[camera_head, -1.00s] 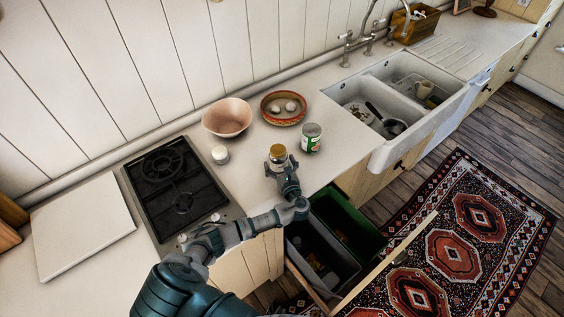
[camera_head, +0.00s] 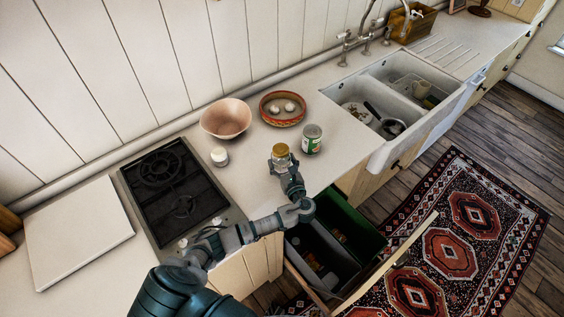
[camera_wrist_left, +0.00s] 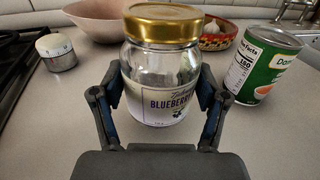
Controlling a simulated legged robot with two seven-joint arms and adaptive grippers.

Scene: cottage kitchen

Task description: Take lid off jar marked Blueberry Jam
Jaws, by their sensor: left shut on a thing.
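The glass jar (camera_wrist_left: 160,85) with a Blueberry label stands on the counter in the wrist view, with a gold lid (camera_wrist_left: 164,22) on top. It looks clear and empty above its label. The jar also shows in the head view (camera_head: 281,160), near the counter's front edge. My left gripper (camera_wrist_left: 162,108) is shut on the jar, one finger against each side, below the lid. My right gripper is not in view.
A green-labelled can (camera_head: 312,139) stands close to the jar's right. A white kitchen timer (camera_wrist_left: 56,52), a pink bowl (camera_head: 226,118) and a patterned dish (camera_head: 283,121) holding pale bulbs lie around. The hob (camera_head: 172,185) is left. An open drawer with bins (camera_head: 322,262) is below.

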